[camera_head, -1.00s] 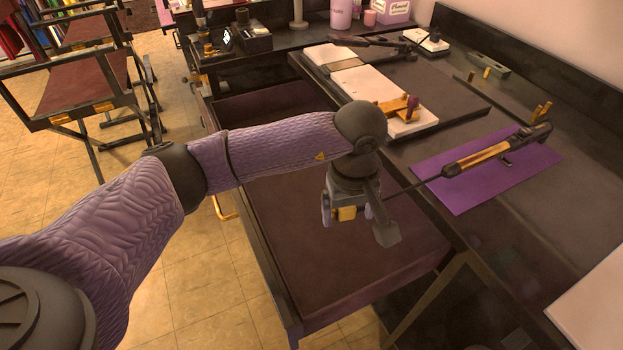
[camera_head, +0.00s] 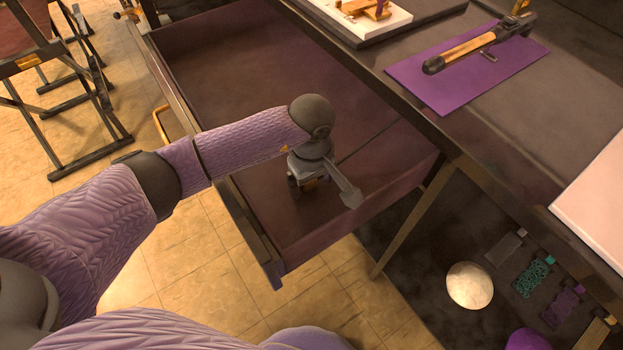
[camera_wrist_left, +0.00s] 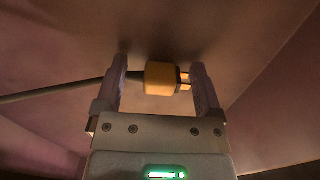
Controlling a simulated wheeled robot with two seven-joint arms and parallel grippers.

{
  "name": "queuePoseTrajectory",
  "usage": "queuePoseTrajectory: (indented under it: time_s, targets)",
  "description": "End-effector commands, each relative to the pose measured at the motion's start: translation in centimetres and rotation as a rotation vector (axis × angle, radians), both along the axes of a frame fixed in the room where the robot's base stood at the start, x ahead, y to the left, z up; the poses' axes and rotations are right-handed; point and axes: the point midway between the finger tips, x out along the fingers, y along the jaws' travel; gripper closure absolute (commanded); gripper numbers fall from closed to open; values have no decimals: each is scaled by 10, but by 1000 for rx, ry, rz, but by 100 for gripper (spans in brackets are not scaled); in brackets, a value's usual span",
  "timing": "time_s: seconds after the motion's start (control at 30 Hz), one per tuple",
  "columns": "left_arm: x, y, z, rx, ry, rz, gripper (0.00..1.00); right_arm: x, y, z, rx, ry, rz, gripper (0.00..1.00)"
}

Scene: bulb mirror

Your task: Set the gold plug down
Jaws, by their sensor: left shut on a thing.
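My left gripper (camera_head: 309,190) is low inside the open drawer, near its front right corner. It is shut on the gold plug (camera_wrist_left: 160,78), which shows between the two fingers in the left wrist view with its prongs toward the right finger. In the head view the plug is mostly hidden by the gripper. A dark cord (camera_wrist_left: 55,89) leaves the plug to the left in the wrist view. The drawer (camera_head: 225,80) has a dark maroon floor. Whether the plug touches that floor I cannot tell. My right gripper is not in view.
A black and gold styling tool (camera_head: 470,48) lies on a purple mat (camera_head: 440,90) on the dark table. A white board (camera_head: 595,200) lies at the right. Below are a round pale thing (camera_head: 469,286) and several small packets. The drawer floor behind my gripper looks clear.

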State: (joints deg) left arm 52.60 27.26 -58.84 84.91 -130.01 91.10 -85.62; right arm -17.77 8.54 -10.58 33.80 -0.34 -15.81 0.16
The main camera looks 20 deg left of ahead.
Motion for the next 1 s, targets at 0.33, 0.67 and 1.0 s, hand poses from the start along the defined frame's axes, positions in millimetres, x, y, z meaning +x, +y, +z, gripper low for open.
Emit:
queuePoseTrajectory:
  time_s: [0.33, 0.67, 1.0]
  targets:
    - [0, 0, -2, 0, 0, 0, 0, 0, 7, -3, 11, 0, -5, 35]
    - [1, 0, 54, -1, -9, -2, 0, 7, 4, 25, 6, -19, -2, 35]
    - [0, 0, 120, 0, -3, 0, 0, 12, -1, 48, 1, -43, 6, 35]
